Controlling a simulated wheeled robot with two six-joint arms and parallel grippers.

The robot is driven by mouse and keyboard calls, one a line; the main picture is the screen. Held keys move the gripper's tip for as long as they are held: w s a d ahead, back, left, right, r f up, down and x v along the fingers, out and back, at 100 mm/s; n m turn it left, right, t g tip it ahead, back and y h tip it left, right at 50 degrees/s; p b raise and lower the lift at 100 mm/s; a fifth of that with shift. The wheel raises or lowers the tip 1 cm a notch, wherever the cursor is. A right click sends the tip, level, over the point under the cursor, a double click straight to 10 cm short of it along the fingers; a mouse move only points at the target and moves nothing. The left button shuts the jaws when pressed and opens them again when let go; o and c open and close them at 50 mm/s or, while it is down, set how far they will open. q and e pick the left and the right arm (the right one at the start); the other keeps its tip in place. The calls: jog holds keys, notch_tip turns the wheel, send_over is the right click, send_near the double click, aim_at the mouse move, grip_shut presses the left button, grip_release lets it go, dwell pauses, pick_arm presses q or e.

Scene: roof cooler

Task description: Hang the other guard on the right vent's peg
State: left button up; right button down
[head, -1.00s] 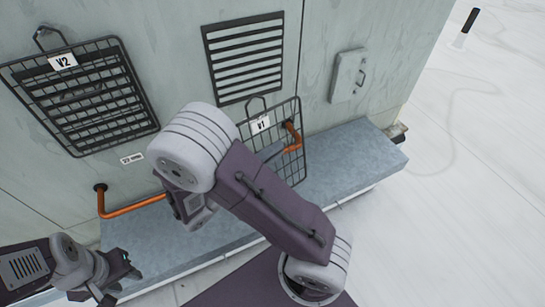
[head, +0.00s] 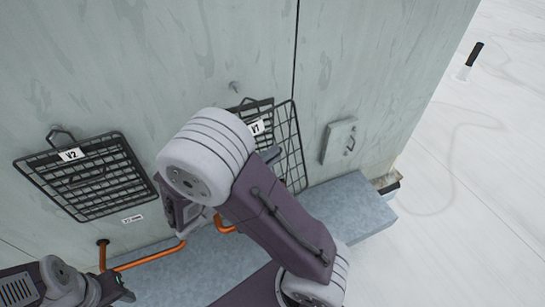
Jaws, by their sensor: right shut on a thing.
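The right vent is hidden behind the guard and arm, apart perhaps from a dark top edge. My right gripper (head: 270,155) is mostly hidden behind my arm, shut on the V1 guard. The V2 guard (head: 90,182) hangs on the left by its top loop. My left gripper (head: 119,289) is low at the left, away from both guards.
A grey ledge (head: 350,207) runs along the wall's foot. An orange pipe (head: 148,259) bends out low on the wall. A grey box (head: 339,141) is mounted right of the guard.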

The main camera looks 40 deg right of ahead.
aim_at(264, 144)
jog(key=w, duration=0.1)
jog(key=w+d, duration=0.1)
jog(key=shift+w+d+f, duration=0.25)
jog(key=shift+w, duration=1.1)
jog(key=shift+w+d+f, duration=0.1)
jog(key=shift+w+d, duration=0.15)
jog(key=shift+w, duration=0.5)
jog(key=shift+w+d+f, duration=0.1)
jog(key=shift+w+d, duration=0.15)
jog(key=shift+w, duration=0.5)
pick_arm(q)
jog(key=shift+w+d, duration=0.1)
jog(key=shift+d, duration=0.2)
pick_arm(e)
jog(key=shift+w+d+f, duration=0.15)
jog(key=shift+w+f, duration=0.25)
jog(key=shift+w, duration=0.4)
